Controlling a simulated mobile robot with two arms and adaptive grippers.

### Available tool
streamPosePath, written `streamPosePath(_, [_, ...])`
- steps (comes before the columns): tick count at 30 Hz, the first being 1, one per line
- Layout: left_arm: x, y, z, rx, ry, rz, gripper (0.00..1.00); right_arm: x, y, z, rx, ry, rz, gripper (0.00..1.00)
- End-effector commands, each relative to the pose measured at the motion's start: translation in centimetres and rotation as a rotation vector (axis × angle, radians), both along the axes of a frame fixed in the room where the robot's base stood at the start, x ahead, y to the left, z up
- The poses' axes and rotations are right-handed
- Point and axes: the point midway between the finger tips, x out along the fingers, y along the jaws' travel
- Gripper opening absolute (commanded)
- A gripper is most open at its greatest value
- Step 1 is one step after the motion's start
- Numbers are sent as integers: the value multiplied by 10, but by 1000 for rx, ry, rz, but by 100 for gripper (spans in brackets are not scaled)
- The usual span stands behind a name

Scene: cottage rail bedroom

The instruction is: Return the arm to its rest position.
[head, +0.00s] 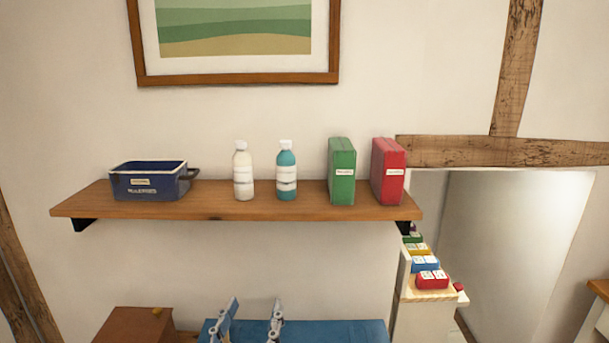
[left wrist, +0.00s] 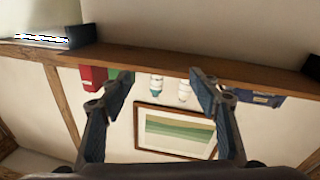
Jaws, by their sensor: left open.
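My left gripper (head: 254,308) shows at the bottom of the head view, below the wooden shelf, its two fingers apart with nothing between them. In the left wrist view its open fingers (left wrist: 160,95) frame the wall and the bottles beyond, touching nothing. That view is turned over, with the shelf at the top and the picture below. The rest of the left arm is out of frame. My right gripper is in neither view.
The wooden shelf (head: 215,207) holds a blue bin (head: 148,183), white bottle (head: 243,172), teal bottle (head: 287,172), green box (head: 342,172) and red box (head: 388,172). Below are a blue surface (head: 350,333) and brown furniture (head: 135,325). A white unit (head: 420,318) bears coloured boxes.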

Motion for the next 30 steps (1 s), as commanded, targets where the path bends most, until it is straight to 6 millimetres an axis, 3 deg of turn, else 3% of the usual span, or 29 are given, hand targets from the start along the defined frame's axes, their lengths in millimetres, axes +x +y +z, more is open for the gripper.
streamPosePath(1, [-7,21,-34,21,115,51,56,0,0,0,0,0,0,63])
streamPosePath(3, [-23,45,-80,63,275,104,56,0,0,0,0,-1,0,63])
streamPosePath(5, [-42,63,-118,102,413,131,56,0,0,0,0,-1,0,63])
streamPosePath(9, [-104,91,-193,195,724,134,56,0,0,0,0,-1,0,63])
streamPosePath(15, [-194,107,-255,298,1057,49,56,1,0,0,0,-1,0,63])
streamPosePath(21, [-278,112,-283,370,1306,-85,56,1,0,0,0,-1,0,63])
streamPosePath(30, [-258,108,-370,373,1329,-87,56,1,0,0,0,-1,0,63])
